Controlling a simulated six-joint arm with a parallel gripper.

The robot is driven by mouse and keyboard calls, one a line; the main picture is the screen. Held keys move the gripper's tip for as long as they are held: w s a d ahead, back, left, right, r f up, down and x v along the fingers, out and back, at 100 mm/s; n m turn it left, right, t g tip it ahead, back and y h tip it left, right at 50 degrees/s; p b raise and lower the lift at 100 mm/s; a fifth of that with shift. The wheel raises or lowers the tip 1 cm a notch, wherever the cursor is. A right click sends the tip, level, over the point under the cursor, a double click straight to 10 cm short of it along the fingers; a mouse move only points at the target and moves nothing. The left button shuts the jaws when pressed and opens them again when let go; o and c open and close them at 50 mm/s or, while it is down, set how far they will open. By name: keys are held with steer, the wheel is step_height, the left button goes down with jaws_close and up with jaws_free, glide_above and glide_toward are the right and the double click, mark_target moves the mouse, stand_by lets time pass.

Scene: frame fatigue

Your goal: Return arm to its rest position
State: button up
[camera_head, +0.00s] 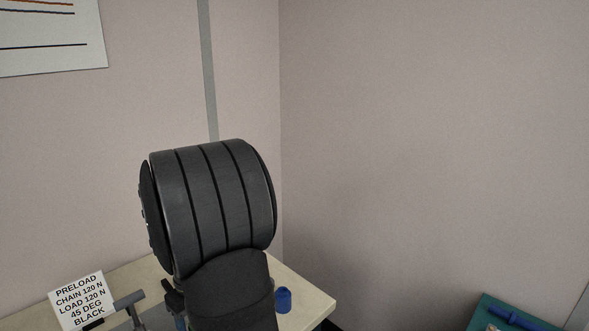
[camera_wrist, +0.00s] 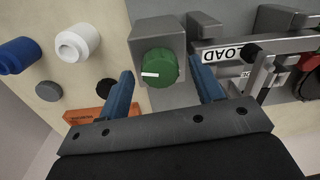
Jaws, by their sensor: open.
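My gripper (camera_wrist: 161,66) shows in the wrist view as two blue fingers set wide apart on a dark bar, with nothing held between them. A green knob (camera_wrist: 158,70) with a white mark sits on a grey block (camera_wrist: 158,32), and appears between and beyond the fingertips. I cannot tell whether either finger touches it. In the head view my dark arm stands large over the table (camera_head: 308,290), and hides most of the gripper and the bench equipment.
White (camera_wrist: 78,43) and blue (camera_wrist: 17,55) cylinders stand left of the fingers. A LOAD-labelled grey fixture (camera_wrist: 228,52) and a red knob (camera_wrist: 310,64) are at right. In the head view are a PRELOAD sign (camera_head: 82,300), a blue cylinder (camera_head: 283,300) and a teal surface (camera_head: 478,322).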

steer(key=n, duration=0.3)
steer(key=shift+n, duration=0.3)
stand_by(1.9)
steer(key=r+m, duration=0.1)
steer(key=r, duration=0.2)
steer(key=r+m, duration=0.2)
steer(key=w+r+m, duration=0.1)
steer(key=r+m, duration=0.1)
steer(key=r, duration=0.1)
steer(key=shift+r, duration=0.35)
step_height(320, 180, up, 8)
steer(key=d+r+m, duration=0.1)
steer(key=m, duration=0.4)
steer(key=f, duration=1.2)
steer(key=s+f, duration=0.1)
steer(key=f, duration=0.4)
steer(key=shift+a+f, duration=0.4)
steer(key=shift+m, duration=0.3)
steer(key=c, duration=1)
